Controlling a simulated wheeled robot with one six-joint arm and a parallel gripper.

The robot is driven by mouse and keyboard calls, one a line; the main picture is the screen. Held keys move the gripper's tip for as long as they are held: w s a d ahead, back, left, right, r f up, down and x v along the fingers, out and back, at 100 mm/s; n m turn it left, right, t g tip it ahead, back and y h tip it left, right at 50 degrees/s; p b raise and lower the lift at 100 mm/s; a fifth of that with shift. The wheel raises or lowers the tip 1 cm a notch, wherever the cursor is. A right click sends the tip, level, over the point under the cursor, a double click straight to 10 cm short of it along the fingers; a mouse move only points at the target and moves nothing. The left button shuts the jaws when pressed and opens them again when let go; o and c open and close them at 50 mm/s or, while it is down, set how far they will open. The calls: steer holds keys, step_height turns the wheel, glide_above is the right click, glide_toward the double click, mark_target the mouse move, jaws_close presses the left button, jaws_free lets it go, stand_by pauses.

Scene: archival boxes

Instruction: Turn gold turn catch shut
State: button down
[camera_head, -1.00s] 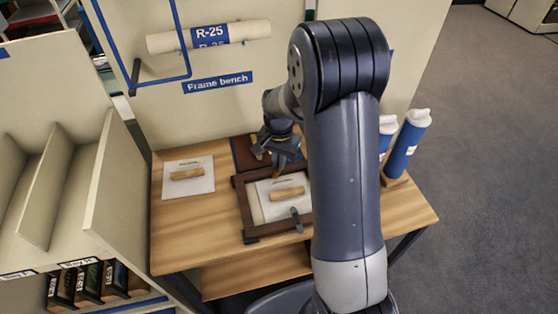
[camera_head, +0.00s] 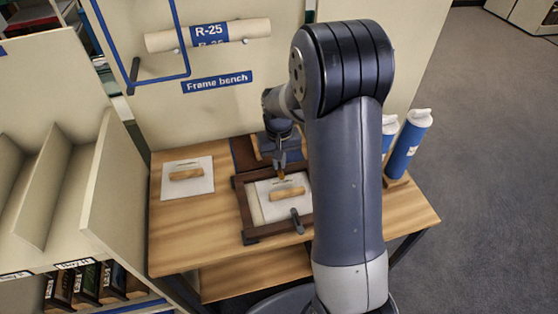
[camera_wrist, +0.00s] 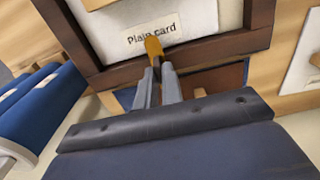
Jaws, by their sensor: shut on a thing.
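The gold turn catch (camera_wrist: 153,46) sits at the frame's rail in the wrist view, its rounded tip reaching the edge of the card labelled "Plain card" (camera_wrist: 120,25). My gripper (camera_wrist: 160,70) is shut on the catch, and the fingers hide its lower part. In the head view my gripper (camera_head: 281,170) points down at the back rail of the dark wooden frame (camera_head: 245,210), and only a small bit of gold shows under the fingertips. The card (camera_head: 268,211), with a wooden handle, lies inside the frame. A dark grey catch-like piece (camera_head: 296,216) is at the front rail.
The frame lies on the wooden bench (camera_head: 190,235). A white card with a handle (camera_head: 202,182) lies to the left. Blue bottle-like cylinders (camera_head: 407,145) stand at the right. A rolled tube marked R-25 (camera_head: 245,35) hangs on the back panel. My arm hides the bench's right part.

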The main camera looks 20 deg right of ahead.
stand_by(0.4)
steer(key=c, duration=1.6)
jaws_free()
steer(key=shift+o, duration=0.2)
step_height(320, 180, up, 11)
steer(key=shift+f, duration=0.2)
step_height(320, 180, down, 10)
steer(key=shift+f, duration=0.35)
